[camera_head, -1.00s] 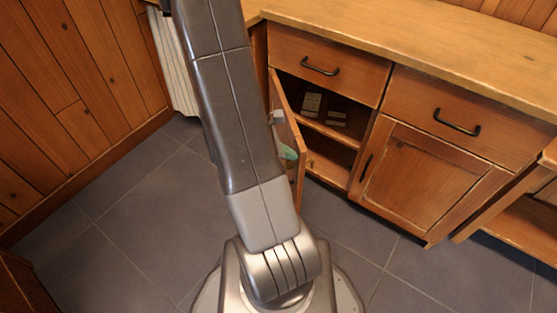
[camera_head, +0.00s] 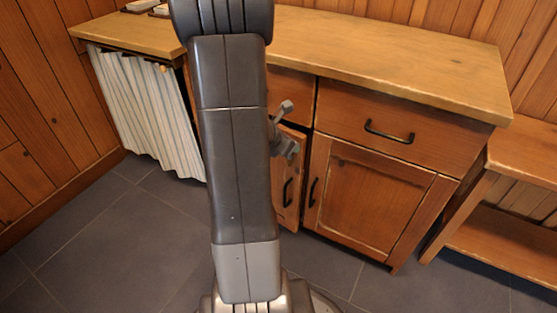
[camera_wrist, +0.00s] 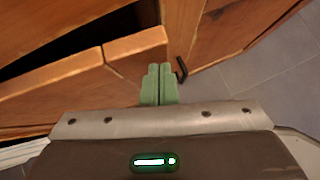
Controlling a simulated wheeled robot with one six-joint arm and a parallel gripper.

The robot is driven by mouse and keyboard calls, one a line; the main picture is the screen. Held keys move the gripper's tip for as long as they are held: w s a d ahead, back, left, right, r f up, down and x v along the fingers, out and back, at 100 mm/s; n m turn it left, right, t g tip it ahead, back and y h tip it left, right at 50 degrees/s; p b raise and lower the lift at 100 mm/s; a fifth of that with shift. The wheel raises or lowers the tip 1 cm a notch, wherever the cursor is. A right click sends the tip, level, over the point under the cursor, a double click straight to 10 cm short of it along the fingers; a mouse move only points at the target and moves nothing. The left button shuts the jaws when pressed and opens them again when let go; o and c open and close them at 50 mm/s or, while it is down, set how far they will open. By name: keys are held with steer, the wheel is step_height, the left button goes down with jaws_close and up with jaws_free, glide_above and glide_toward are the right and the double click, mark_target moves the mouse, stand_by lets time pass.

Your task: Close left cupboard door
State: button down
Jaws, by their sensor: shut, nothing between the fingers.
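The left cupboard door (camera_head: 289,185) shows in the head view as a narrow wooden strip with a black handle, right of my arm. It stands slightly ajar, with a dark gap along its top. My arm hides its left part. In the wrist view, wooden edges (camera_wrist: 135,46) lie just beyond my gripper (camera_wrist: 159,70), and a black handle (camera_wrist: 182,69) is close to the right. My gripper is shut and empty, its green fingers together. The fingertips are at or very near the wood; I cannot tell whether they touch. In the head view, only part of my gripper's housing shows.
The right cupboard door (camera_head: 365,190) is shut beneath a shut drawer (camera_head: 385,128). A wooden countertop (camera_head: 400,60) runs above. A striped curtain (camera_head: 150,110) hangs at left, and a low wooden bench (camera_head: 500,240) stands at right. Grey floor tiles (camera_head: 110,240) are clear in front.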

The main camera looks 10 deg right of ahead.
mark_target(298, 134)
steer(key=w+d, duration=0.3)
steer(key=shift+w+d, duration=0.15)
steer(key=shift+d, duration=0.1)
steer(key=shift+w+d+r, duration=0.1)
steer(key=shift+w+r, duration=0.1)
steer(key=shift+w, duration=0.05)
